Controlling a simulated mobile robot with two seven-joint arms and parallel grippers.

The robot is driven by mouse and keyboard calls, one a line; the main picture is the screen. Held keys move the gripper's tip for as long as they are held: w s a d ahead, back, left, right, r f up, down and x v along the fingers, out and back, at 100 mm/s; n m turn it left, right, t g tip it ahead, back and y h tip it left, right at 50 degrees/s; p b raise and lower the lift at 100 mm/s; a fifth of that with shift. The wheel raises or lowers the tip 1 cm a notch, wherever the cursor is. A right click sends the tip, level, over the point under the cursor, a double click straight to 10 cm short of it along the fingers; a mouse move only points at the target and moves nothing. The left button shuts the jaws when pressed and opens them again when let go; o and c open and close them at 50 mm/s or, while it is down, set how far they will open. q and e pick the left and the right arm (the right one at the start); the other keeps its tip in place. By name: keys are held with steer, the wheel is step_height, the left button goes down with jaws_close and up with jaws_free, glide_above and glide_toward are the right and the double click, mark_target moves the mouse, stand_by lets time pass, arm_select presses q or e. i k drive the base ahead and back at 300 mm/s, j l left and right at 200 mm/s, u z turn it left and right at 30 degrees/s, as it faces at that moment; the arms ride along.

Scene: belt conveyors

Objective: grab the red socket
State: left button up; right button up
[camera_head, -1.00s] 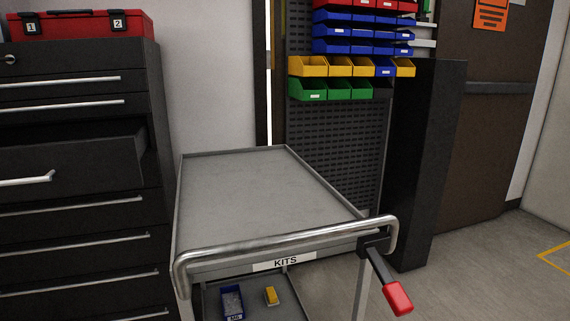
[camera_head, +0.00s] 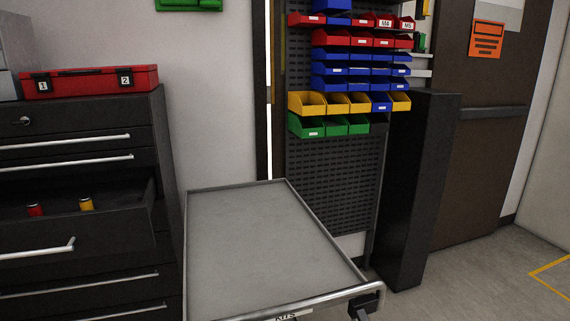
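A small red cylinder (camera_head: 35,210), which looks like the red socket, is in the open drawer (camera_head: 120,232) of the black cabinet at the left. A similar yellow cylinder (camera_head: 87,204) is in the same drawer, to its right. The drawer front hides the lower part of both. Neither of my grippers is in view.
A grey cart (camera_head: 255,245) with a bare top stands right of the cabinet. A red case (camera_head: 90,81) sits on the cabinet. A pegboard with red, blue, yellow and green bins (camera_head: 345,75) and a black column (camera_head: 415,190) stand behind the cart.

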mark_target(34, 208)
steer(key=u, duration=1.6)
